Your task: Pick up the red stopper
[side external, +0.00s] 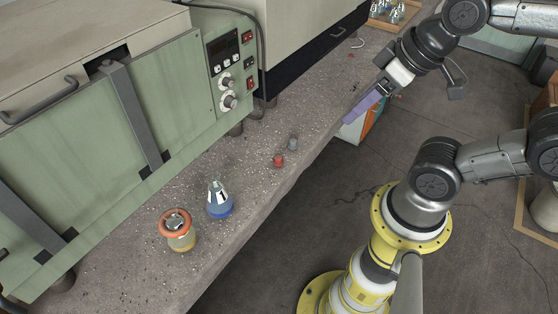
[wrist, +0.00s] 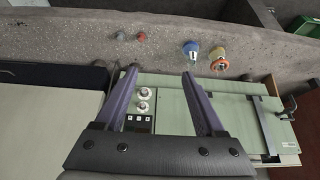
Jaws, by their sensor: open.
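The red stopper (side external: 279,160) is small and stands on the concrete bench (side external: 310,115) near its front edge. A grey stopper (side external: 293,143) of similar size is just beside it. In the wrist view the red stopper (wrist: 142,37) and the grey stopper (wrist: 119,36) lie beyond my fingertips. My gripper (side external: 352,117), with purple fingers, is well away from the red stopper, up and to the right in the side view. In the wrist view the fingers of my gripper (wrist: 160,75) are spread wide with nothing between them.
A flask with a blue base (side external: 219,199) and a jar with an orange ring (side external: 178,229) stand farther left on the bench. A green machine (side external: 120,130) with knobs lines the back. Glassware (side external: 387,10) sits in a tray at the far end. Bench around the stoppers is clear.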

